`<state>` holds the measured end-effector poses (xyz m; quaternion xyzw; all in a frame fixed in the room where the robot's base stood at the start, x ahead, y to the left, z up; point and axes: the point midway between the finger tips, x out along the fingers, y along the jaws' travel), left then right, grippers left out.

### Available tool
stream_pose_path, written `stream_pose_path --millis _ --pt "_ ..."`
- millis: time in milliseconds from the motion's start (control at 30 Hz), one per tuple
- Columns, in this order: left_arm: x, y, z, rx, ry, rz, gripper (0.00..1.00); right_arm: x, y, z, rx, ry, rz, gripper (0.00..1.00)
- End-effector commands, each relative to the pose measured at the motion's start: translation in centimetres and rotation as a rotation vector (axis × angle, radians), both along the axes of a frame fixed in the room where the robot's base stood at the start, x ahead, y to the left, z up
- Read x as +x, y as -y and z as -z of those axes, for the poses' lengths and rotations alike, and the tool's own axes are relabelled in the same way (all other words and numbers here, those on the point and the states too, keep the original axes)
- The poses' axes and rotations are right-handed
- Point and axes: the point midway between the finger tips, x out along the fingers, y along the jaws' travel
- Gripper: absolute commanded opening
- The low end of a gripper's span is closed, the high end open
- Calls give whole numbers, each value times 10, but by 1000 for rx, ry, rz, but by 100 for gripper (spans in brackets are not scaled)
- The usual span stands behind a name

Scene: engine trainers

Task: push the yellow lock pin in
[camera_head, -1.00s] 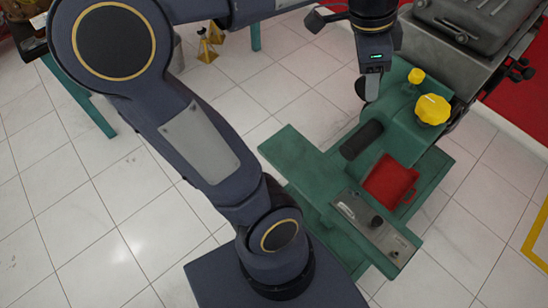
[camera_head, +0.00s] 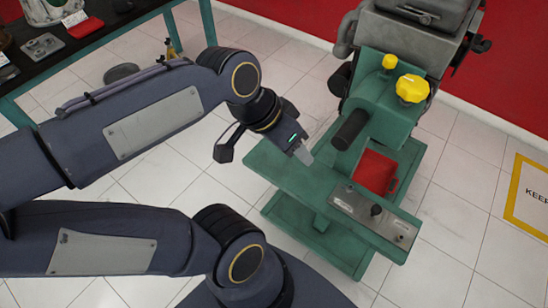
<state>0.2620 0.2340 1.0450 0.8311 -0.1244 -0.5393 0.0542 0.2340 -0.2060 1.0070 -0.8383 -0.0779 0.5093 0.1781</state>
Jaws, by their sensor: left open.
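My left gripper (camera_head: 304,155) is open and empty, with a pale fingertip pointing down and right. It appears above the left end of the machine's green crossbar, clear of both knobs. My right gripper is not in view.
A black cylindrical handle (camera_head: 350,129) juts from the machine between my gripper and the knobs. A red block (camera_head: 375,172) and a grey control panel (camera_head: 374,213) sit lower. A grey engine casing stands behind.

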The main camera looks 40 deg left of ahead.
Motion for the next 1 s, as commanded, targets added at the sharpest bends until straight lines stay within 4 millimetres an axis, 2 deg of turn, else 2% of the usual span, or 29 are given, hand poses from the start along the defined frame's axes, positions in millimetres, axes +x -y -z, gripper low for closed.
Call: stream_pose_path --millis 200,567,767,1000 --pt "-6 5 10 -30 6 -41 50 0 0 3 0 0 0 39" --pt "-8 7 12 -38 7 -52 50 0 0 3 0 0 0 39" --pt "-27 26 38 -148 22 -196 50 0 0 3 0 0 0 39" --pt "-29 28 41 -164 23 -216 50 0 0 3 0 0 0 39"
